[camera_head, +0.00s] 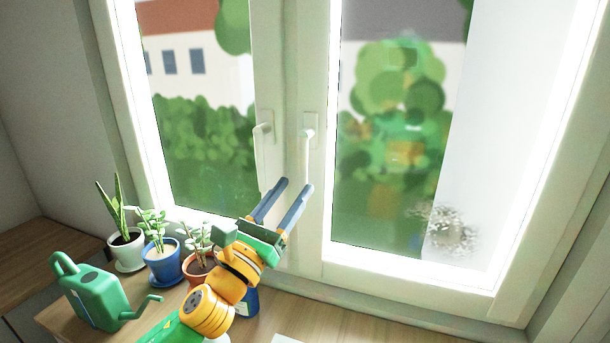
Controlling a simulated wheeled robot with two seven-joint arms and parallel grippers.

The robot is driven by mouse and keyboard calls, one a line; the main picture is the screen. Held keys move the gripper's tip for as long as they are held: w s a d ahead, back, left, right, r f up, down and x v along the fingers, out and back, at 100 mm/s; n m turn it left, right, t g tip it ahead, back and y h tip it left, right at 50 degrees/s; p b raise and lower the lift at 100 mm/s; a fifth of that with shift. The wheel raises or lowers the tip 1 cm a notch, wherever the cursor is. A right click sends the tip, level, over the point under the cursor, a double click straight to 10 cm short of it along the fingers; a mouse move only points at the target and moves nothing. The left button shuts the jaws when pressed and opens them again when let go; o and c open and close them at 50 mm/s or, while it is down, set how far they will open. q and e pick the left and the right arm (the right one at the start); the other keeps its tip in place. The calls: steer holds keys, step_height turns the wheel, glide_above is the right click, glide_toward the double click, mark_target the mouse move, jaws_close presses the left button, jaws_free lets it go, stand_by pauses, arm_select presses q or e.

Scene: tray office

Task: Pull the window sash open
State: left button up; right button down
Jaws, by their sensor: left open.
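The window has two white-framed sashes, a left sash (270,60) and a right sash (318,235), which meet at the middle and look closed. Each has a white handle: the left handle (262,133) and the right handle (309,138), both pointing down. My left gripper (290,184) reaches up from below, its two dark blue fingers apart and empty. Its fingertips show just below the handles, near the lower end of the right handle. I cannot tell whether they touch it. My right gripper is not in view.
A green watering can (92,296) stands at the lower left. Beside it are potted plants in a white pot (127,250), a blue pot (163,264) and a terracotta pot (199,270). A blue object (247,302) is partly hidden behind my arm. The wooden top (330,322) is mostly clear to the right.

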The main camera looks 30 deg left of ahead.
mark_target(301, 180)
arm_select(q)
steer(key=p+x, duration=0.1)
steer(key=x, duration=0.4)
steer(key=shift+f+p, duration=0.15)
steer(key=shift+p, duration=0.2)
jaws_close()
stand_by(1.0)
